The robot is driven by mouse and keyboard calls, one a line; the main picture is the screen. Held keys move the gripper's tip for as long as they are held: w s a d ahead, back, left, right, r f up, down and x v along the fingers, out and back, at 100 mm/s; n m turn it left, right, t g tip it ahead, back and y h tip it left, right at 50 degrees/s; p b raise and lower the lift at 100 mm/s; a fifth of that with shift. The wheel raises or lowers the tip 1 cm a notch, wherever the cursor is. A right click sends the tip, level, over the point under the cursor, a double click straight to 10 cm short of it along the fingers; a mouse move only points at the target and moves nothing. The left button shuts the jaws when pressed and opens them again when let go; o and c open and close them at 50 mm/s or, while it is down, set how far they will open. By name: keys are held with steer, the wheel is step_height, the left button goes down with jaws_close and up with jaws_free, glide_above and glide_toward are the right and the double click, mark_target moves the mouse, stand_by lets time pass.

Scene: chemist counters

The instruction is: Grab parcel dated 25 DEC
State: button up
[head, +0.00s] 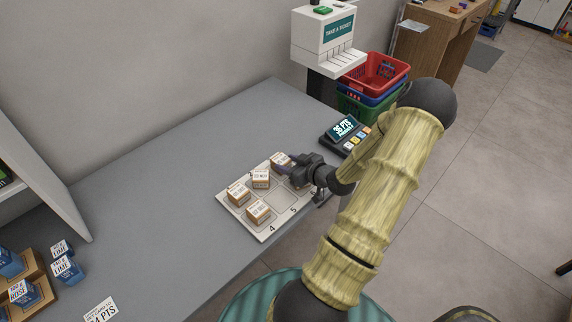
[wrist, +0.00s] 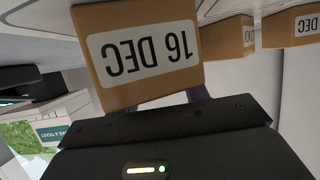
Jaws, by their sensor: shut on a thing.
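My gripper (head: 292,167) is shut on a small brown parcel (head: 280,159) at the far corner of the numbered tray (head: 284,222). In the wrist view this parcel (wrist: 140,52) fills the space before my fingers, and its white label, upside down, reads 16 DEC. I cannot tell whether it rests on the tray or is slightly lifted. Other parcels on the tray are one beside it (head: 260,179), one at left (head: 238,193) and one in front (head: 258,212). Their labels are too small to read surely. In the wrist view, a parcel at right (wrist: 292,27) shows DEC, its number cut off.
The tray lies on a grey counter (head: 150,190), near its right edge. A keypad device (head: 345,132) showing 36 PTS, a ticket dispenser (head: 324,42) and stacked baskets (head: 375,75) stand beyond. Blue boxes (head: 67,268) are at the lower left. The counter's middle is clear.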

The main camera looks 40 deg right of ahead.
step_height(320, 180, up, 10)
steer(key=shift+f+p, duration=0.15)
steer(key=shift+p, duration=0.25)
stand_by(0.5)
